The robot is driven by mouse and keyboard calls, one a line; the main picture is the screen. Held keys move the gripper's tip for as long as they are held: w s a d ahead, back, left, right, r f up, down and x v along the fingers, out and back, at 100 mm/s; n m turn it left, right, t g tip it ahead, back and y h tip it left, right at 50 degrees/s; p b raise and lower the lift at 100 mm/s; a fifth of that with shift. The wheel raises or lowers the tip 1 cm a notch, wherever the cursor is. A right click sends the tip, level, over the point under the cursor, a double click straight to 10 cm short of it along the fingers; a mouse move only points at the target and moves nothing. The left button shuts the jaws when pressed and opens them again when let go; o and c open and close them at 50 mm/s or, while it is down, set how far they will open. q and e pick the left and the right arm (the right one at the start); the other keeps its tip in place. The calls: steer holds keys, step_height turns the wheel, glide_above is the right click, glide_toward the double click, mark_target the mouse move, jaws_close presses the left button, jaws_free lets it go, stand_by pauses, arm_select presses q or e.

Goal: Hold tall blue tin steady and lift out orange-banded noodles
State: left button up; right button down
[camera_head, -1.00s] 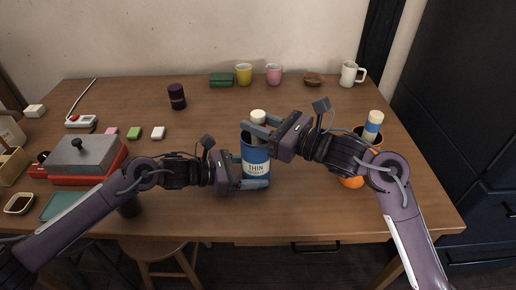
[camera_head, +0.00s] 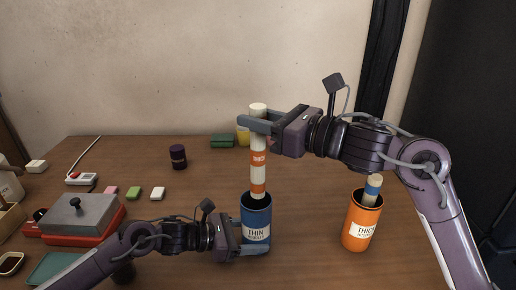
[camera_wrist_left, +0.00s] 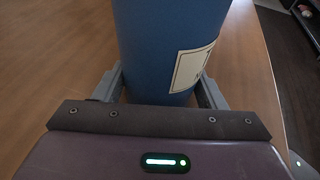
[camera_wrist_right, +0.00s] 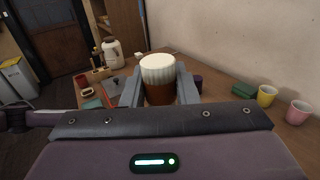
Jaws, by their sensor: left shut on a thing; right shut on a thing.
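The tall blue tin (camera_head: 257,213) stands upright on the table, with a cream label whose top word reads THIN. My left gripper (camera_head: 254,248) is shut around its lower part; the left wrist view shows the tin (camera_wrist_left: 165,50) between the fingers. The orange-banded noodles (camera_head: 258,176), a pale bundle with orange bands, stand upright above the tin. Their lower end is at or just inside the tin's mouth; I cannot tell which. My right gripper (camera_head: 258,124) is shut on the bundle near its top, which also shows in the right wrist view (camera_wrist_right: 158,72).
An orange tin (camera_head: 360,228) holding a blue-banded bundle (camera_head: 373,189) stands to the right, below my right arm. A red and grey box (camera_head: 80,217), small blocks and a dark purple jar (camera_head: 178,156) are to the left. A green block (camera_head: 222,140) and yellow cup (camera_head: 243,136) stand behind.

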steer(key=shift+r, duration=1.1)
arm_select(q)
steer(key=o, duration=0.8)
steer(key=shift+o, duration=0.2)
